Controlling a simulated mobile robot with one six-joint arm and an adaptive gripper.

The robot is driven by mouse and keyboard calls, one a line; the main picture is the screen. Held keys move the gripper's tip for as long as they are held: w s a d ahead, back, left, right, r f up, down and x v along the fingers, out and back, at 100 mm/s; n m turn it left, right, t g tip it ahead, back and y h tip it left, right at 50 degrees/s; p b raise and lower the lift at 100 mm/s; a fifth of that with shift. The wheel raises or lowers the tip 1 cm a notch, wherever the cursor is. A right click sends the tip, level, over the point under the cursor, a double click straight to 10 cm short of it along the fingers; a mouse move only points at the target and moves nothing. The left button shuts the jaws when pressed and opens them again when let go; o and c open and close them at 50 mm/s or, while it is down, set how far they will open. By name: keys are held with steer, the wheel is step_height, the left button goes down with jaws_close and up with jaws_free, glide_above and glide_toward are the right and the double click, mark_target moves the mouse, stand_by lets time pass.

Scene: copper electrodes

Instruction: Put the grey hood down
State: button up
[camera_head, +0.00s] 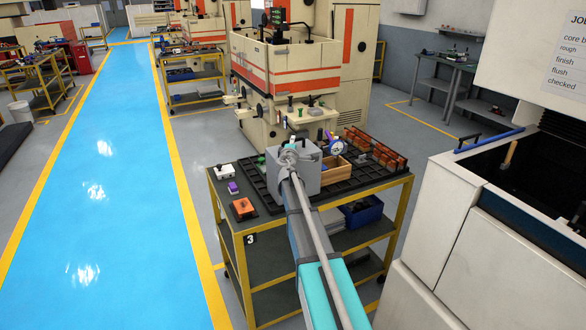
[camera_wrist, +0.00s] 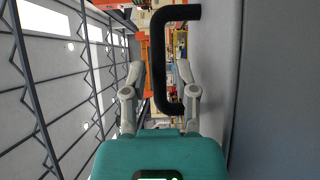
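The grey hood (camera_head: 309,178) is a box-shaped cover. It appears to rest upright on the dark tray on the yellow-framed cart, at the tray's middle. In the wrist view its plain grey face (camera_wrist: 275,90) fills the right side, with a black bar handle (camera_wrist: 158,62) standing out from it. My gripper (camera_wrist: 160,65) has its two fingers apart, one on each side of the handle's bar, with a visible gap on both sides. In the head view my gripper (camera_head: 289,155) is at the hood's top, and my arm hides part of the hood's front.
The cart's black tray (camera_head: 262,193) also holds a wooden box (camera_head: 335,168) and copper-coloured blocks (camera_head: 388,157). An orange block (camera_head: 243,207), a purple item (camera_head: 233,187) and a white device (camera_head: 225,171) stand at the left. A white machine (camera_head: 480,230) is close on the right.

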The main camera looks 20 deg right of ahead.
steer(key=shift+x, duration=1.15)
steer(key=shift+c, duration=0.3)
jaws_close()
